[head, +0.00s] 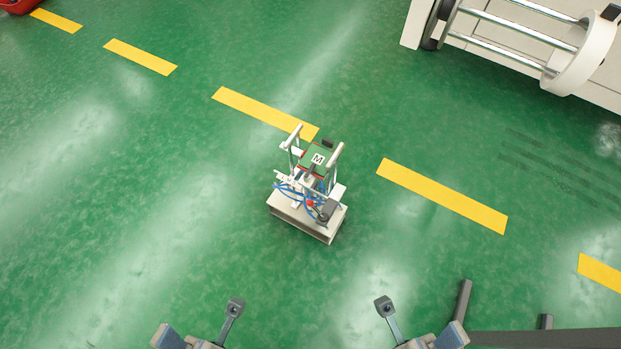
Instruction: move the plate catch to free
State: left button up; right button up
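A small fixture (305,195) stands on the green floor in the middle of the head view. It has a grey block base (300,220), two upright metal handles, blue hoses and a green plate (318,158) with a white label "M". A small red part (310,203) and a dark part (327,210) show at its front. I cannot tell which part is the plate catch or how it is set. My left gripper (200,322) and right gripper (419,321) are at the bottom edge, fingers spread, empty and apart from the fixture.
Yellow dashes (445,195) cross the floor behind the fixture. A white machine or cart with metal rails (520,30) stands at the top right. A dark grey frame (540,338) is at the bottom right. A red object (18,5) shows top left. The floor around the fixture is clear.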

aim_at(307, 177)
jog(key=i+j+z, duration=0.15)
jog(key=z, duration=0.35)
jog(key=j+z, duration=0.7)
jog(key=z, duration=0.25)
jog(key=i, duration=0.05)
